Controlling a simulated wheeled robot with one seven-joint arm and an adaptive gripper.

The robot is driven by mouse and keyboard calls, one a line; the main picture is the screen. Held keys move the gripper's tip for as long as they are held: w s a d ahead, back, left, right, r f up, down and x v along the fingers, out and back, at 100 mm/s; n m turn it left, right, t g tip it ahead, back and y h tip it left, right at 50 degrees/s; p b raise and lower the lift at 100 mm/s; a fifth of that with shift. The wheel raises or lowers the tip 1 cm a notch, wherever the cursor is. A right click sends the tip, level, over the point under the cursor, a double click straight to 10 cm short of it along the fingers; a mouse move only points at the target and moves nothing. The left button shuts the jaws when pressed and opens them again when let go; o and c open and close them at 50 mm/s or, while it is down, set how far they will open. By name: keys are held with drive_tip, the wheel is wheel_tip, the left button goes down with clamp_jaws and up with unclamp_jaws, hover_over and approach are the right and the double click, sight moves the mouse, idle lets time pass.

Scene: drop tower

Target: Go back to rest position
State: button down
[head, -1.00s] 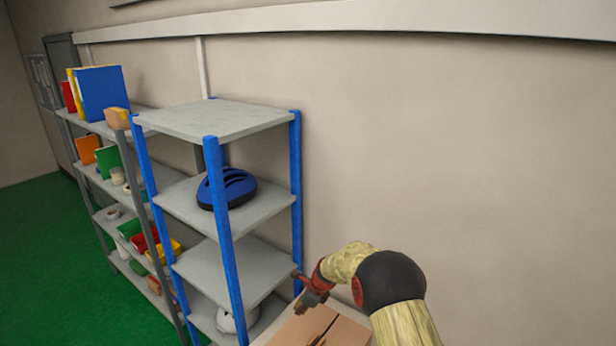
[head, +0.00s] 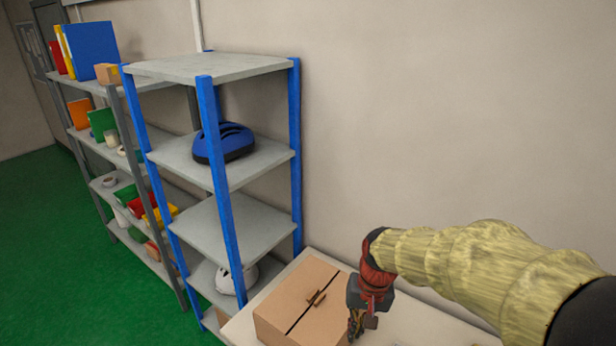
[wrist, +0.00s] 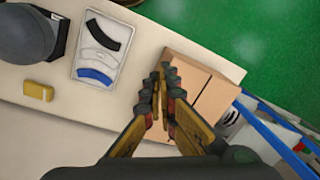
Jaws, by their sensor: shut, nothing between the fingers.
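My gripper (head: 356,328) points downward beside the right side of a cardboard box (head: 283,318) in the head view. In the wrist view my gripper (wrist: 162,72) has its two fingers together at the tips, with nothing between them. The cardboard box (wrist: 212,97) shows there just right of the fingers. I cannot tell whether the fingers touch the box. My arm, in a tan sleeve, reaches in from the right of the head view.
The table (head: 425,326) runs along the wall. A white tray (wrist: 100,47), a yellow block (wrist: 39,91) and a dark round object (wrist: 30,32) lie on it. A blue-post shelf (head: 228,225) holds a blue helmet (head: 224,143) and a white helmet (head: 236,278). Green floor (head: 50,240) is open at left.

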drive_tip(key=s+d+f+t+b, duration=0.1)
drive_tip(key=s+d+b, duration=0.3)
drive_tip(key=s+b, duration=0.4)
drive_tip(key=s+d+f+n+t+h+b, duration=0.1)
drive_tip(key=s+d+t+b, duration=0.2)
drive_tip(key=s+b, duration=0.5)
drive_tip(key=shift+d+f+n+t, duration=0.15)
drive_tip(key=shift+d+n+t, duration=0.2)
drive_tip(key=shift+t, duration=0.35)
